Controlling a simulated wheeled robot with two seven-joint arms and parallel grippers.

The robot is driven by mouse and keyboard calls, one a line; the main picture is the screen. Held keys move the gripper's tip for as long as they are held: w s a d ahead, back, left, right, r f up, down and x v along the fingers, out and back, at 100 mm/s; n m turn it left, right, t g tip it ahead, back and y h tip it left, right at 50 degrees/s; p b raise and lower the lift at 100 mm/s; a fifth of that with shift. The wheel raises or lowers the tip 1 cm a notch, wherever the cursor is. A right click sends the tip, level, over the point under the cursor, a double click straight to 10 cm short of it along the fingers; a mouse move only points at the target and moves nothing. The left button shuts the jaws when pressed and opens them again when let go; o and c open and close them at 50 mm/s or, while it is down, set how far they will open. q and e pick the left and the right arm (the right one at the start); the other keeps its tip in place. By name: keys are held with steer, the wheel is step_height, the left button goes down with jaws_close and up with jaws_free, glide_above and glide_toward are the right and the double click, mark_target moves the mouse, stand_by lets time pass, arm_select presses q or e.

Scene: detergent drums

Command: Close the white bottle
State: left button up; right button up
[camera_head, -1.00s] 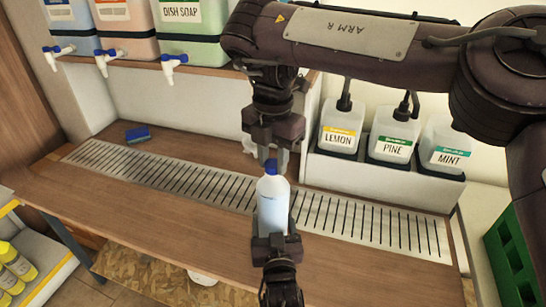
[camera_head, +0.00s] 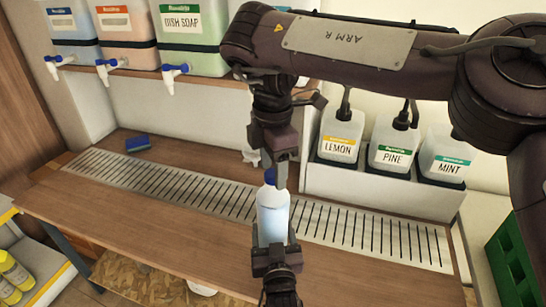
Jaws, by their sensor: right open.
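The white bottle (camera_head: 272,213) stands upright above the wooden counter in the middle of the view. A dark blue cap (camera_head: 268,186) shows at its top; I cannot tell whether it is fully seated. My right gripper (camera_head: 279,178) comes down from above, its fingers open around or just beside the cap. My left gripper (camera_head: 275,252) is at the bottle's lower part, seen from behind with its jaws at the bottle's base, and appears closed on it. The lower end of the bottle is hidden by this gripper.
A slatted drain strip (camera_head: 160,181) runs along the counter (camera_head: 130,236). Drums with taps, one a dish soap drum (camera_head: 193,38), stand on a shelf at upper left. Lemon (camera_head: 339,138), pine (camera_head: 391,148) and mint (camera_head: 446,158) pump bottles sit in a rack. A blue sponge (camera_head: 138,143) lies left.

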step_height(320, 180, up, 7)
stand_by(0.3)
arm_select(q)
steer(key=o, duration=2)
steer(key=shift+c, duration=0.2)
arm_select(e)
steer(key=shift+f+b, duration=0.35)
arm_select(q)
steer(key=s, duration=0.7)
steer(key=shift+s+d, duration=0.4)
